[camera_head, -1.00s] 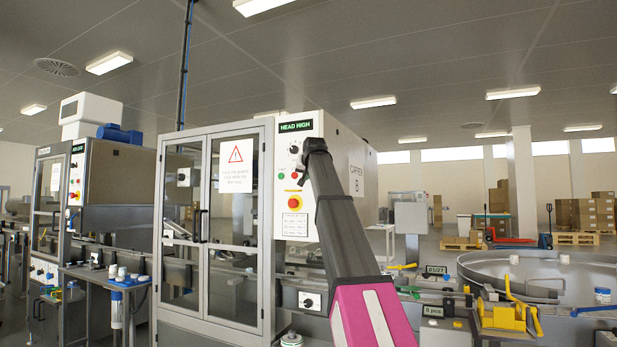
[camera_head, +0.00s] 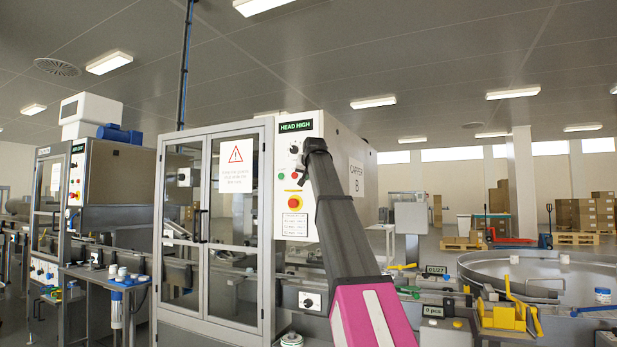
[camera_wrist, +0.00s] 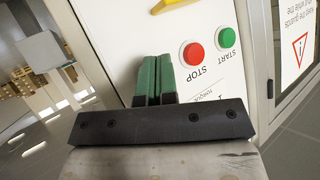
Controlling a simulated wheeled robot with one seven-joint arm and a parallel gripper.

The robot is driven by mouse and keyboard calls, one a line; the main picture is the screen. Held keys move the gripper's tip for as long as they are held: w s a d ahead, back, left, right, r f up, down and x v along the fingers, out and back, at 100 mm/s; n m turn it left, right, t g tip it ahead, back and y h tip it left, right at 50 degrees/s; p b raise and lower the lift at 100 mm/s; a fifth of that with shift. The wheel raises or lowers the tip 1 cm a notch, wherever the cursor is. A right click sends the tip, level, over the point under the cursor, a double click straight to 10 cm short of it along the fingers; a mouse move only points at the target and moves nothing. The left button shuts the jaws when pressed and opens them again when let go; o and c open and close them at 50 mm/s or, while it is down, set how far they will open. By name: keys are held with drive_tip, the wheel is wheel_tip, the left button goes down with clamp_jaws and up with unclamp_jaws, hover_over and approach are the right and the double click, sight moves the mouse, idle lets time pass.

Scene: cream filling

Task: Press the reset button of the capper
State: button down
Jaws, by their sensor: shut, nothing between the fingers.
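The capper (camera_head: 356,178) is a grey cabinet with a white control panel (camera_head: 287,240) and a "HEAD HIGH" display (camera_head: 296,126). The panel carries a round red STOP button (camera_wrist: 192,54), a green START button (camera_wrist: 227,38) and a red emergency stop on a yellow plate (camera_head: 294,202). In the wrist view the panel appears upside down. My gripper (camera_wrist: 154,60) has green fingers shut together and empty, in front of the panel beside the STOP button. I cannot tell whether they touch the panel. In the head view my arm hides the gripper and part of the panel. No button labelled reset is readable.
Glazed guard doors (camera_head: 212,230) with a warning sign stand left of the panel. A rotary switch (camera_head: 309,300) sits low at the front. A round metal table (camera_head: 540,268) and a yellow fixture (camera_head: 503,317) stand at the right.

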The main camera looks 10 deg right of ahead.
drive_tip(key=shift+w, duration=0.1)
idle(0.3)
drive_tip(key=shift+w+d, duration=0.25)
drive_tip(key=shift+w, duration=0.05)
drive_tip(key=shift+s+a, duration=0.1)
drive_tip(key=shift+s, duration=0.05)
idle(0.3)
drive_tip(key=shift+s+a, duration=0.15)
drive_tip(key=s+a, duration=0.3)
drive_tip(key=s, duration=0.2)
drive_tip(key=shift+a, duration=0.25)
idle(0.5)
